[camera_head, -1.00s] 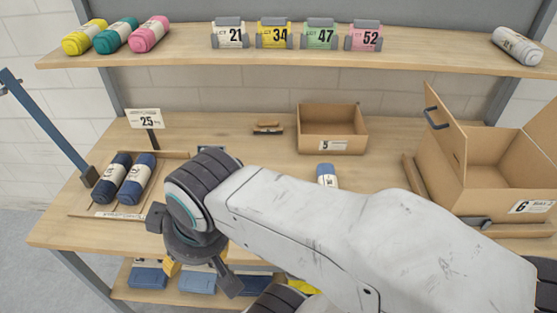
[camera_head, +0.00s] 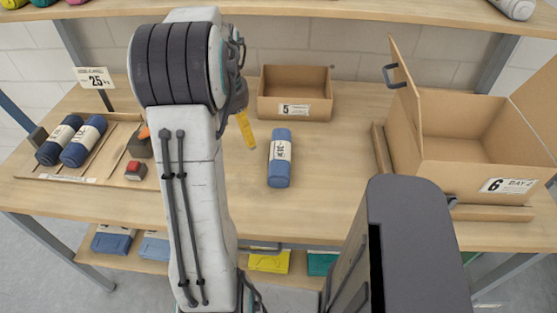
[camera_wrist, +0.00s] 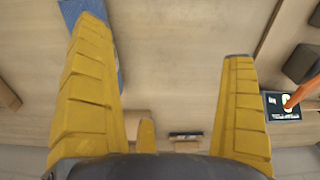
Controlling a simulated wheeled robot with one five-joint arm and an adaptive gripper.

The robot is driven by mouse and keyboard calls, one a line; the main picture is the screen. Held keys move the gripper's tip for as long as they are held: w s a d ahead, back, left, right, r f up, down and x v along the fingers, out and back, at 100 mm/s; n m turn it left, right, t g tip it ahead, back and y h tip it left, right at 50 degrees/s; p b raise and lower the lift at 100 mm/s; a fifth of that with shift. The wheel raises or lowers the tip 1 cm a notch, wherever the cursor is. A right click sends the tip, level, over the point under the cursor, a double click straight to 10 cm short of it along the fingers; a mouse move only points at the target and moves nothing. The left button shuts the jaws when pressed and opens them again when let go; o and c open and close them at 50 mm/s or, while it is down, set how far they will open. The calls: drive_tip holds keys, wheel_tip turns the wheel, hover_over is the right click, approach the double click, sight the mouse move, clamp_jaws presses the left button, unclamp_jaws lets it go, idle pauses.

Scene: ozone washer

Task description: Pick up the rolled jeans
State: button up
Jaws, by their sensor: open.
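A medium-blue roll of jeans (camera_head: 279,175) with a pale label band lies alone on the middle of the tabletop. Two darker blue rolls, the left one (camera_head: 59,139) and the right one (camera_head: 84,142), lie side by side at the left. My gripper's yellow finger (camera_head: 246,130) shows just left of and beyond the lone roll, apart from it in the picture. In the wrist view my gripper (camera_wrist: 165,45) is open, with bare wood between its fingers. A blue strip (camera_wrist: 108,35) shows at upper left, partly hidden behind the left finger.
An open carton marked 5 (camera_head: 294,109) stands behind the lone roll. A larger open box marked 6 (camera_head: 465,165) stands at the right. A red-button device (camera_head: 136,171) is left of my arm. A sign marked 25 (camera_head: 95,79) stands at back left. Bare wood lies right of the roll.

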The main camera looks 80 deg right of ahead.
sight(285, 150)
drive_tip(key=s+d+f+m, duration=0.1)
drive_tip(key=s+f, duration=0.1)
drive_tip(key=s, duration=0.2)
drive_tip(key=s+d+f+m, duration=0.1)
drive_tip(key=s+d+f, duration=0.1)
drive_tip(key=s, duration=0.2)
drive_tip(key=s+d+f+m+b, duration=0.1)
drive_tip(key=s+f, duration=0.2)
drive_tip(key=s, duration=0.1)
drive_tip(key=shift+s+d+y, duration=0.15)
drive_tip(key=shift+d+y, duration=0.1)
drive_tip(key=shift+y, duration=0.15)
drive_tip(key=shift+d+f+p, duration=0.15)
drive_tip(key=shift+f+p, duration=0.1)
drive_tip(key=shift+f, duration=1.4)
drive_tip(key=shift+d+f+p, duration=0.1)
drive_tip(key=shift+f+p, duration=0.15)
drive_tip(key=shift+f, duration=1.4)
drive_tip(key=shift+r, duration=0.1)
drive_tip(key=c, duration=1.1)
drive_tip(key=shift+c, duration=0.2)
drive_tip(key=shift+r, duration=0.15)
